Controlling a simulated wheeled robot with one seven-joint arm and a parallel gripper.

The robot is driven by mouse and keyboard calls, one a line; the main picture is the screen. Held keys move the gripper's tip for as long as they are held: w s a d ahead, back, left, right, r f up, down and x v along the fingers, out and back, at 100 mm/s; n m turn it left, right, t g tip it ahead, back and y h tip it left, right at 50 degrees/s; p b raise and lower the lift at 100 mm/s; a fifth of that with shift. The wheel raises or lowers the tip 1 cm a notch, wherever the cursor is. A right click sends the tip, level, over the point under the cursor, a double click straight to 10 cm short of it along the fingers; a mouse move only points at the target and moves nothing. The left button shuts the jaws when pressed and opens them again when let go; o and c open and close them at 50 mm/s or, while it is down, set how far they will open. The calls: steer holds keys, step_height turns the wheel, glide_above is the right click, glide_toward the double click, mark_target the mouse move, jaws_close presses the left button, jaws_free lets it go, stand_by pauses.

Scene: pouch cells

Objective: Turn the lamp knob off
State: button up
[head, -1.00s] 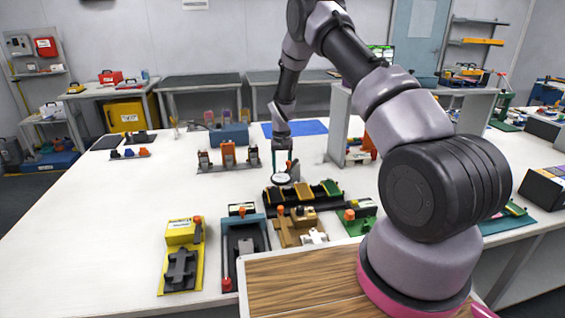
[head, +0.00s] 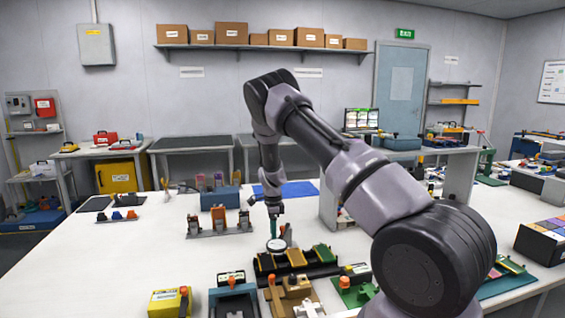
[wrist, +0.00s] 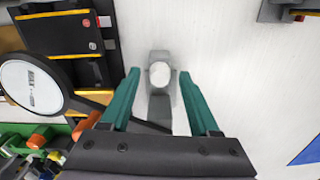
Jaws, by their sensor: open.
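The lamp is a round white disc in a dark rim (wrist: 30,88) at the left of the wrist view, with a dark arm running right beneath my gripper. It also shows in the head view (head: 276,245), on the white table. A grey fitting with a pale round knob (wrist: 160,74) lies below and between my fingertips in the wrist view. My gripper (wrist: 159,72) is open, its teal fingers on either side of the knob and apart from it in the picture. The height gap cannot be told. In the head view my gripper (head: 281,228) is beside the disc, its fingers small and partly hidden.
A black tray with coloured cells (head: 295,260) stands close to the lamp. A rack with orange parts (head: 219,220) is behind to the left. A blue mat (head: 300,190) lies further back.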

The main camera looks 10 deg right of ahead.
steer(key=s+r+n, duration=0.1)
steer(key=s+r, duration=0.2)
steer(key=r, duration=0.7)
steer(key=s+d+r+n+t+y, duration=0.1)
steer(key=s+r, duration=0.1)
steer(key=r, duration=0.8)
steer(key=s+r+n+t+y, duration=0.1)
steer(key=s+r, duration=0.2)
steer(key=r, duration=0.7)
steer(key=shift+s+d+r+n, duration=0.2)
steer(key=shift+s+d+n, duration=0.1)
steer(key=shift+n, duration=0.1)
steer(key=s+d+r+n+t+y, duration=0.15)
steer(key=s+r+n, duration=0.35)
steer(key=s+r, duration=0.8)
steer(key=s+d+r+n+t+h, duration=0.1)
steer(key=s+n+t, duration=0.2)
steer(key=s, duration=1.3)
steer(key=n, duration=0.3)
steer(key=shift+s+d+r+t, duration=0.2)
steer(key=shift+s+r+t, duration=0.1)
steer(key=shift+r+t, duration=0.1)
